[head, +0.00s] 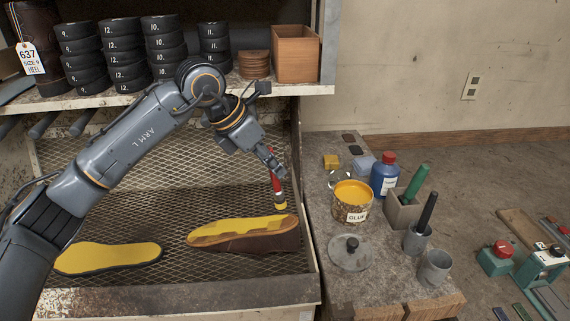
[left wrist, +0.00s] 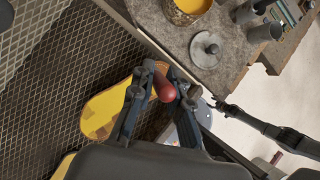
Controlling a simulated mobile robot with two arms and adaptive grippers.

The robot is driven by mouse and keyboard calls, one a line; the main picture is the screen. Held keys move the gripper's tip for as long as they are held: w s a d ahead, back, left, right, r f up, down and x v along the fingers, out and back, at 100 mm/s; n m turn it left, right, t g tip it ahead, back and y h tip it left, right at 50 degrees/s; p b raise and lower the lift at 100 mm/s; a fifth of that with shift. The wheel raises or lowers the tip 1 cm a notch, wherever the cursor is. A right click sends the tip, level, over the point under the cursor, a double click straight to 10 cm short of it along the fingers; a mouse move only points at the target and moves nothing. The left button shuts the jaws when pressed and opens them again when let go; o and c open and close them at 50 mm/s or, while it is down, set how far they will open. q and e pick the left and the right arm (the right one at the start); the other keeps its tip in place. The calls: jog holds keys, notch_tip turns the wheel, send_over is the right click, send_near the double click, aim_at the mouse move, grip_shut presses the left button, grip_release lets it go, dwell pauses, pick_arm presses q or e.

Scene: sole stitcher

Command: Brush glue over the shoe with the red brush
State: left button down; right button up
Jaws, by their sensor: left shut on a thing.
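The brown shoe (head: 262,240) lies on the mesh rack with its yellow top side up; patches along its upper edge are brown. In the left wrist view the shoe (left wrist: 100,108) shows partly behind the gripper. My left gripper (head: 272,166) is shut on the red brush (head: 275,184) and holds it upright over the shoe's right end. The brush tip is yellow and at or just above the shoe; I cannot tell if it touches. In the left wrist view the red handle (left wrist: 165,90) sits between the fingers. The glue pot (head: 350,202) is open and full of yellow glue.
A yellow-coated sole (head: 110,257) lies on the mesh rack (head: 190,276) at left. On the side bench (head: 378,266) stand a lid (head: 349,253), a blue bottle (head: 384,175), green and black brushes in holders, and an empty cup (head: 434,268). A shelf of rolls is behind.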

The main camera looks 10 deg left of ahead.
pick_arm(q)
jog(key=s+a+f+b, duration=0.2)
jog(key=a+f+b, duration=0.2)
jog(key=a, duration=0.7)
jog(key=s+a+f+b, duration=0.2)
jog(key=a+f+b, duration=0.1)
jog(key=a, duration=0.9)
jog(key=shift+s+f+b, duration=0.35)
jog(key=shift+f+b, duration=0.05)
jog(key=shift+b, duration=0.2)
jog(key=shift+d, duration=0.1)
jog(key=shift+f, duration=0.1)
